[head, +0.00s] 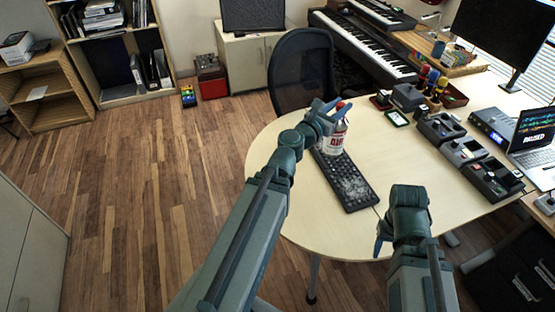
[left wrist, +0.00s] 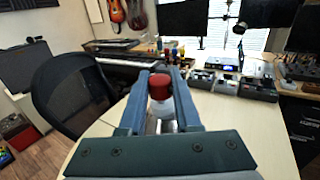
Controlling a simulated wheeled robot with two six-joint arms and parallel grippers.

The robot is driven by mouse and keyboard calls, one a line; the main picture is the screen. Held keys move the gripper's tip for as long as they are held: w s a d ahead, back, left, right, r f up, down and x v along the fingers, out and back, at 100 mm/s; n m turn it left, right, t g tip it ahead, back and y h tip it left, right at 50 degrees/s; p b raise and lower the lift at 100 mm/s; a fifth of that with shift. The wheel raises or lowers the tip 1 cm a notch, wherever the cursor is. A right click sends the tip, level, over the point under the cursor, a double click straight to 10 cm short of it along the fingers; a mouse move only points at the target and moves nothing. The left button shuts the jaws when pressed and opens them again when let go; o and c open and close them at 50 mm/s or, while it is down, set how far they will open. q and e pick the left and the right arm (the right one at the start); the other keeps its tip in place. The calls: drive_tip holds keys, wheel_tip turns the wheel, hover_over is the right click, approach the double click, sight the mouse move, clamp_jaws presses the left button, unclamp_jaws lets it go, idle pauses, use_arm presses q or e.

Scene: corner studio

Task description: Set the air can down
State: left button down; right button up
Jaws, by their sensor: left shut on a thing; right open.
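The air can (head: 338,139) is white with red lettering and a red top, and looks nearly upright. My left gripper (head: 328,112) is shut on its upper part. In the left wrist view the can's red cap (left wrist: 160,88) shows between the two fingers. In the head view the can overlaps the far end of a black keyboard (head: 352,190); I cannot tell whether its base touches anything. My right gripper (head: 380,241) is open and empty, low near the table's front edge; its fingers are partly hidden by its own arm.
The keyboard has a grey dusty patch and lies on the pale round-ended table (head: 277,178). The table is bare left and right of the keyboard. Dark devices (head: 464,152), a laptop (head: 535,135) and a small framed pad (head: 397,118) stand right. A black chair (head: 302,70) is behind.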

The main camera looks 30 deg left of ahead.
use_arm(q)
drive_tip(key=w+a+f+n+g+y+b, duration=0.2)
drive_tip(key=a+f+n+y+b, duration=0.25)
drive_tip(key=a+y, duration=0.55)
drive_tip(key=w+a+f+n+g+y+b, duration=0.25)
drive_tip(key=a+n+y, duration=0.3)
drive_tip(key=a, duration=0.75)
drive_tip(key=s+a+f+n+g+y+b, duration=0.6)
drive_tip(key=s+a+n+g, duration=0.55)
drive_tip(key=g, duration=0.35)
drive_tip(key=w+d+f+b, duration=0.4)
drive_tip(key=w+d, duration=0.6)
drive_tip(key=d, duration=0.1)
drive_tip(key=shift+w+d+f+b, duration=0.3)
drive_tip(key=shift+f+b, duration=0.1)
drive_tip(key=shift+f, duration=0.1)
drive_tip(key=shift+f, duration=0.15)
drive_tip(key=c, duration=0.6)
unclamp_jaws()
